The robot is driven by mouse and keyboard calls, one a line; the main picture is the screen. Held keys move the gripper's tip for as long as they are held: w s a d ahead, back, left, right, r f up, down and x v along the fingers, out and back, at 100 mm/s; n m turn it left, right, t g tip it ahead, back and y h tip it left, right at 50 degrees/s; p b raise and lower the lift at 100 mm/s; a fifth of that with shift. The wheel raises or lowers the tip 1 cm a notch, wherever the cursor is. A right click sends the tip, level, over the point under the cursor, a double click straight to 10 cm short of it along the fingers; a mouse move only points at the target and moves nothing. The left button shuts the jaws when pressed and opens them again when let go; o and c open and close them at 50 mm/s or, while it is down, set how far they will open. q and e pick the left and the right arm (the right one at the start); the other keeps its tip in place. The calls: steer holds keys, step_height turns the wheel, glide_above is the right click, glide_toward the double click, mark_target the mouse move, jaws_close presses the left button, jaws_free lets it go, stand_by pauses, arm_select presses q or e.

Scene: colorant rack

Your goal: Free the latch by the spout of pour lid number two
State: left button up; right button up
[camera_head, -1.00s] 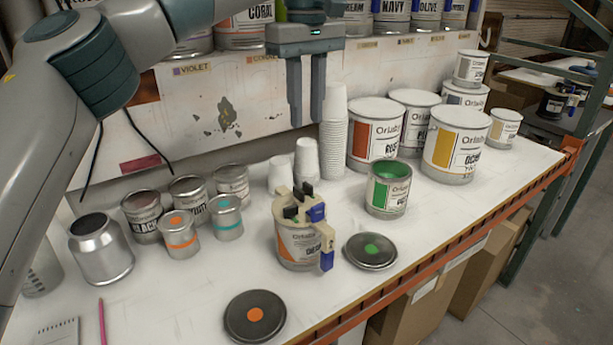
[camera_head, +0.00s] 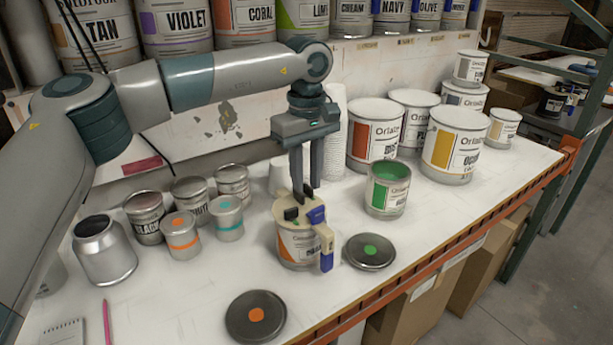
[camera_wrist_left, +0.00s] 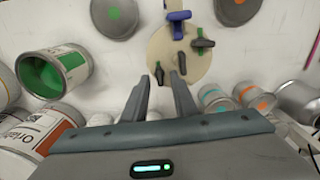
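A tan pour lid (camera_head: 298,212) sits on an orange-labelled paint can (camera_head: 296,249) at the middle of the table. It has a blue-and-tan handle and spout part (camera_head: 325,242) at its front right. Several dark latches with green marks, such as one latch (camera_wrist_left: 202,43), stand around the lid (camera_wrist_left: 168,50) in the left wrist view. No number is readable on the lid. My left gripper (camera_head: 305,190) points down just above the lid's back edge. Its fingers (camera_wrist_left: 160,88) are apart with nothing between them. A finger partly hides the lid's far side in the head view. My right gripper is not seen.
An open green paint can (camera_head: 388,190) and a green-dotted lid (camera_head: 370,252) stand to the right. Small cans (camera_head: 180,236) stand left; an orange-dotted lid (camera_head: 256,316) lies in front.

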arm_select(q)
jaws_close()
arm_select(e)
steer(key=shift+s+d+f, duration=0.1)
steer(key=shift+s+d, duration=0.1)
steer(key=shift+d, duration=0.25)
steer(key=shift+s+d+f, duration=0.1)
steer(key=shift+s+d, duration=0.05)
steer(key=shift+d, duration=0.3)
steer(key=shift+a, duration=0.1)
